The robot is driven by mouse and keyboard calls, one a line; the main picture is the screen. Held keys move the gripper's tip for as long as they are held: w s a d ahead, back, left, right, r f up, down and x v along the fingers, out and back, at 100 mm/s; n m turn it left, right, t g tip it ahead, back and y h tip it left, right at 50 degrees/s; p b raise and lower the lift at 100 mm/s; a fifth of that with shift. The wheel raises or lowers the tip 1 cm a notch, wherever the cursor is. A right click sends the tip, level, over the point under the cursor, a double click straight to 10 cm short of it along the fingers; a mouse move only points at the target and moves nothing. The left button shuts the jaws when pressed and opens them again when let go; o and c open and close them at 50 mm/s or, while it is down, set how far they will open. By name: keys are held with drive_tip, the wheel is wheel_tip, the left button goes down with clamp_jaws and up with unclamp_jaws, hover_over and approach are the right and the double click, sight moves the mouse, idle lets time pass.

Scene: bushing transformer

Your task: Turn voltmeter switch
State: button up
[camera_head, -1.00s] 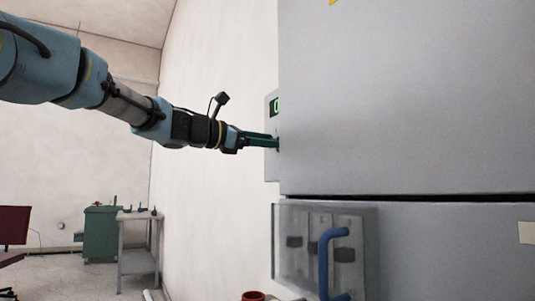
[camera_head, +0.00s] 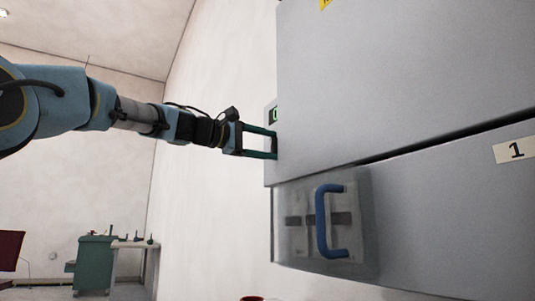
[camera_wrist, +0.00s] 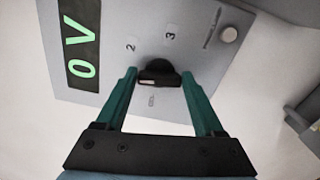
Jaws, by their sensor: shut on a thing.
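The voltmeter switch (camera_wrist: 159,66) is a black knob on a light grey panel (camera_wrist: 185,30) in the wrist view. It sits between the two green fingers of my gripper (camera_wrist: 159,76), which is shut on it across its width. Labels "2" and "3" are printed around the knob; a further small mark below it is too blurred to read. A black display (camera_wrist: 80,40) beside it reads "0 V" in green.
A large grey cabinet (camera_head: 400,80) fills the right side. A clear cover with a blue handle (camera_head: 322,222) is on its lower part. A green cabinet (camera_head: 95,262) and a table (camera_head: 135,246) stand far off at the left.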

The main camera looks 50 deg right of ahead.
drive_tip(key=m+b, duration=0.1)
drive_tip(key=m, duration=0.1)
drive_tip(key=m+b, duration=0.1)
drive_tip(key=m, duration=0.1)
drive_tip(key=shift+f, duration=0.3)
drive_tip(key=shift+m+b, duration=0.85)
drive_tip(key=shift+m, duration=0.85)
drive_tip(key=o, duration=1.4)
drive_tip(key=shift+r, duration=0.1)
drive_tip(key=shift+b+v, duration=1.85)
drive_tip(key=shift+v, duration=3.55)
